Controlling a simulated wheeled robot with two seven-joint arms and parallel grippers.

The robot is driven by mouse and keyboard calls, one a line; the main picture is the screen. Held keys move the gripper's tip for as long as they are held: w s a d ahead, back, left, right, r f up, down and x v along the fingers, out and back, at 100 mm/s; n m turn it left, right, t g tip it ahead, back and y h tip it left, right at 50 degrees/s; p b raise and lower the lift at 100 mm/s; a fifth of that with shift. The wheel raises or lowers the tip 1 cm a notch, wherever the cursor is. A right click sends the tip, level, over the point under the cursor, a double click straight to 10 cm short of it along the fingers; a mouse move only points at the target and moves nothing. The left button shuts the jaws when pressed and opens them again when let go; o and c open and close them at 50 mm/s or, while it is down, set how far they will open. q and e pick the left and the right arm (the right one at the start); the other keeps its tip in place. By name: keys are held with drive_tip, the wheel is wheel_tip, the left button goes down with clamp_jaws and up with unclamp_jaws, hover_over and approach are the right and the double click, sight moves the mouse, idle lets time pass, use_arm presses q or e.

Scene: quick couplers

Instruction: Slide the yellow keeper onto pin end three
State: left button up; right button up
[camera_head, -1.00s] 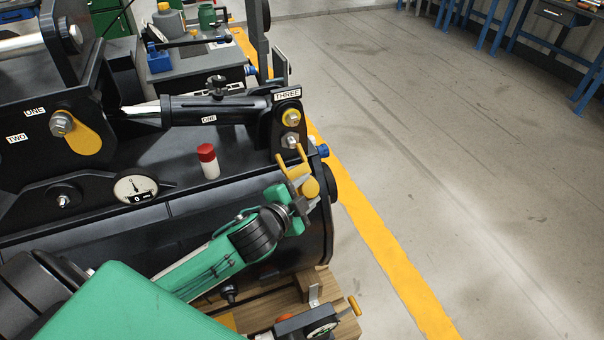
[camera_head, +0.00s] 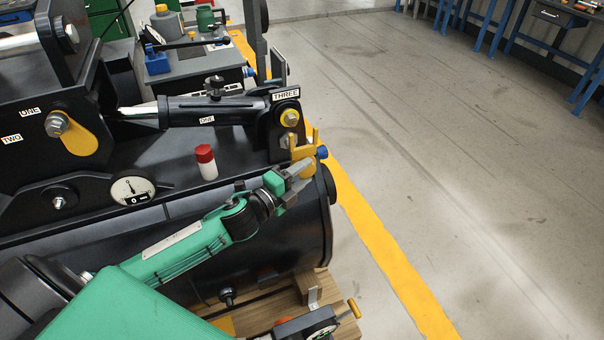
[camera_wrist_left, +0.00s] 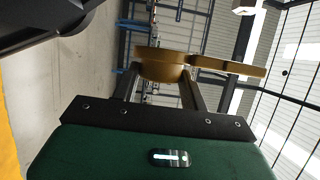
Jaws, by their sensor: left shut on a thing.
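The yellow keeper (camera_head: 303,151) is a forked plate with its prongs pointing up in the head view. My left gripper (camera_head: 300,169) is shut on it and holds it just below the THREE label (camera_head: 286,94). In the left wrist view the keeper (camera_wrist_left: 163,69) sits between the fingers. Pin end three (camera_head: 290,117) shows a yellow-rimmed bolt head on the black bracket. The silver stub below it is mostly hidden behind the keeper's prongs. I cannot tell whether the keeper touches the stub. My right gripper is not in view.
A red-capped white bottle (camera_head: 206,162) stands on the black machine's ledge, left of the gripper. A dial gauge (camera_head: 133,190) is mounted further left. A blue fitting (camera_head: 322,152) sits just right of the keeper. The floor on the right is clear.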

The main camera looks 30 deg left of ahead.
use_arm(q)
drive_tip(key=shift+w+a, duration=0.2)
drive_tip(key=shift+a, duration=0.05)
drive_tip(key=shift+w+a, duration=0.85)
drive_tip(key=shift+a, duration=0.1)
drive_tip(key=shift+w+a, duration=0.8)
drive_tip(key=shift+a, duration=0.1)
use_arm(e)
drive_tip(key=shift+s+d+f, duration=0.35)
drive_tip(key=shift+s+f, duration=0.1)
use_arm(q)
drive_tip(key=shift+r+p, duration=0.1)
drive_tip(key=shift+p, duration=0.3)
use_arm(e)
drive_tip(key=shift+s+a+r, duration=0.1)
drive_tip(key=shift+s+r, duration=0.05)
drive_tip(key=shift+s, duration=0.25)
